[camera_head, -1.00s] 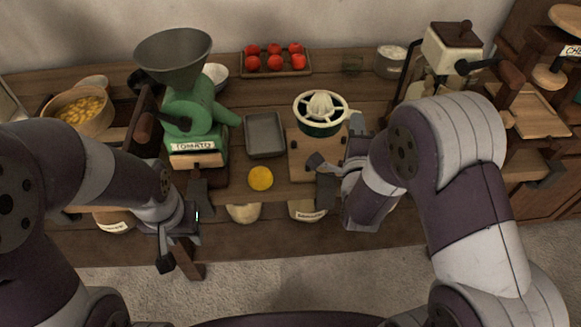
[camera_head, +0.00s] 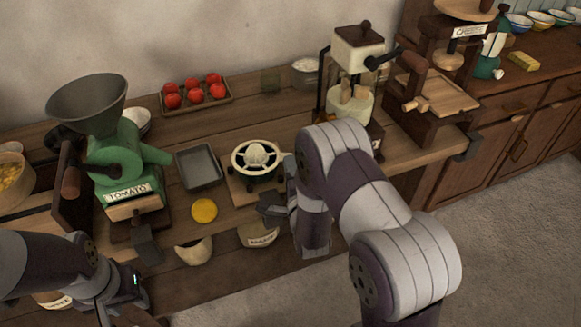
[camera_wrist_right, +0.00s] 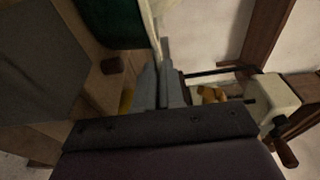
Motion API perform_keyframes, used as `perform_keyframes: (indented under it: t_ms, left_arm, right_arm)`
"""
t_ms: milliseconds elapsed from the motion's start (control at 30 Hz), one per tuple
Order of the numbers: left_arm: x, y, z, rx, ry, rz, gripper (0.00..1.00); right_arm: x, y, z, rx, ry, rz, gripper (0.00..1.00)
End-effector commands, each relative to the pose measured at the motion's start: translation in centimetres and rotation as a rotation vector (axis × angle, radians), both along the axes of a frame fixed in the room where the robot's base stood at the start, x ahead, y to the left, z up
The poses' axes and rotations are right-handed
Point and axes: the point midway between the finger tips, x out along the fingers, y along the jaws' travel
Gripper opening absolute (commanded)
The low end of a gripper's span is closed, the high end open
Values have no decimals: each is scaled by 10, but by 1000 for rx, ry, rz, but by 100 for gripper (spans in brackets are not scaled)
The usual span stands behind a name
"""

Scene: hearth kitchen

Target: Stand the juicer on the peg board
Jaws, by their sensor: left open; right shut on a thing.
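The juicer (camera_head: 256,154) has a cream rim and ribbed cone and a dark green body. It is over the back of the wooden peg board (camera_head: 238,193), looking about upright; I cannot tell whether it touches the board. My right gripper (camera_head: 286,166) is shut on the juicer's cream handle at its right side. In the right wrist view, the closed fingers (camera_wrist_right: 164,80) meet the cream edge (camera_wrist_right: 150,18), with the green body (camera_wrist_right: 112,18) beside it and a dark peg (camera_wrist_right: 112,65) on the board. My left gripper (camera_head: 128,297) is open and low at the left front, away from the juicer.
A grey tray (camera_head: 199,166) and an orange-yellow disc (camera_head: 204,211) lie left of the board. The green tomato mill (camera_head: 118,155) stands further left. Tomatoes on a tray (camera_head: 197,93) are behind. A cream-topped grinder (camera_head: 356,50) stands at the right back.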

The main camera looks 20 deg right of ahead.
Motion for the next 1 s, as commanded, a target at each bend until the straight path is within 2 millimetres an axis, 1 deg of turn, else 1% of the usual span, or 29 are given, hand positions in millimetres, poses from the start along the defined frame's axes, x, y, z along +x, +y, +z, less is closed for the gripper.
perform_keyframes:
  t_ms: [67, 100, 167, 433, 500, 567, 667, 800, 900, 1000]
  left_arm:
    - [0, 0, -5, 0, 0, 0, 43]
    - [0, 0, -4, 0, 0, 0, 43]
    - [0, 0, -3, 0, 0, 0, 43]
    - [0, 0, -2, 0, 0, 0, 43]
    - [0, 0, 5, 0, 0, 0, 43]
    - [0, 0, 0, 0, 0, 0, 43]
    - [0, 0, 0, 0, 0, 0, 43]
    - [0, 0, -2, 0, 0, 0, 43]
    - [0, 0, -3, 0, 0, 0, 43]
    - [0, 0, -4, 0, 0, 0, 43]
  right_arm:
    - [0, 0, -4, 0, -1, 0, 0]
    - [0, 0, -4, 0, 0, 0, 14]
    - [0, 0, -3, 0, 1, 0, 33]
    - [0, 0, -2, 0, 1, 0, 33]
    - [0, 0, 5, 0, 0, 0, 33]
    - [-9, 2, 0, 0, 3, 1, 33]
    - [-34, 5, 0, -1, 4, 2, 33]
    - [-73, 11, -1, 0, 5, 2, 33]
    - [-95, 13, -1, -1, 3, 3, 33]
    - [-110, 16, -1, -1, 3, 2, 33]
